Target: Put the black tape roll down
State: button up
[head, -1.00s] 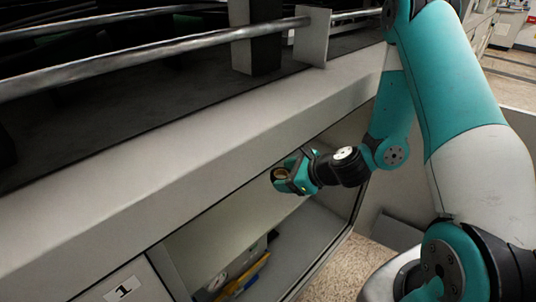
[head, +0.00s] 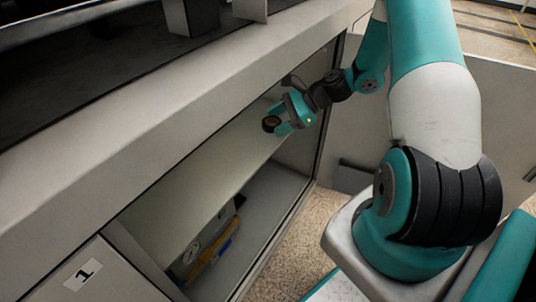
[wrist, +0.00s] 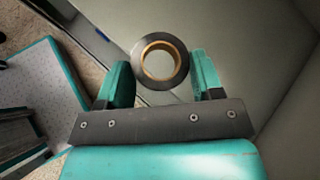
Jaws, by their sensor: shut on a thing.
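The black tape roll (wrist: 180,52) has a tan inner core. In the wrist view it sits between the two fingertips of my gripper (wrist: 161,72), which is shut on it. In the head view the roll (head: 271,124) shows at the end of my gripper (head: 280,125). Roll and gripper are at the opening of the cabinet, above its upper shelf (head: 190,190). From these frames I cannot tell whether the roll touches the shelf.
The lower compartment (head: 275,195) holds a grey case with a gauge (head: 205,245) and a yellow item (head: 212,253). A long ledge (head: 150,110) runs above the opening. The visible upper shelf looks bare.

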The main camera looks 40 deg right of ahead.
aim_at(267, 152)
notch_tip(267, 152, down, 10)
jog(key=shift+r+b, duration=0.2)
jog(key=shift+b, duration=0.85)
jog(key=shift+f, duration=0.15)
jog(key=o, duration=0.9)
jog(key=shift+f+b, duration=0.1)
jog(key=shift+b, duration=0.2)
